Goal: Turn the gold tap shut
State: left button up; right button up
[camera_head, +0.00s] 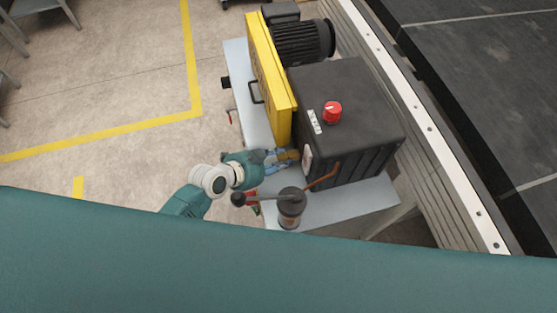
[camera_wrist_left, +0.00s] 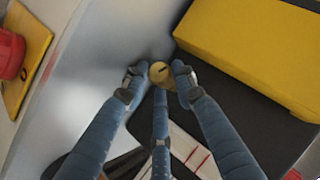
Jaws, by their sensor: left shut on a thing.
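The gold tap (camera_head: 289,155) sticks out of the near left side of the black tank (camera_head: 350,100) in the head view. In the left wrist view the round gold end of the tap (camera_wrist_left: 160,72) shows, with a dark slot in it. My left gripper (camera_head: 277,158) reaches in from the left, its blue fingers around the tap and shut on it. In the wrist view two fingertips flank the tap and a third finger comes up from below. The fingers hide part of the tap. My right gripper is not in view.
A red knob (camera_head: 332,111) sits on the tank. A yellow guard (camera_head: 268,75) and black motor (camera_head: 303,42) stand behind. A lever pump (camera_head: 291,205) with a copper pipe (camera_head: 324,178) is close to my left gripper. Open floor (camera_head: 110,80) lies left.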

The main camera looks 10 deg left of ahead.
pick_arm(q)
jog(key=shift+w+r+t, duration=0.4)
jog(key=shift+r+t, duration=0.1)
jog(key=shift+t, duration=0.1)
jog(key=o, duration=1)
jog(key=shift+a, duration=0.1)
jog(key=shift+s+f, duration=0.1)
jog(key=shift+f, duration=0.05)
jog(key=shift+s+f, duration=0.2)
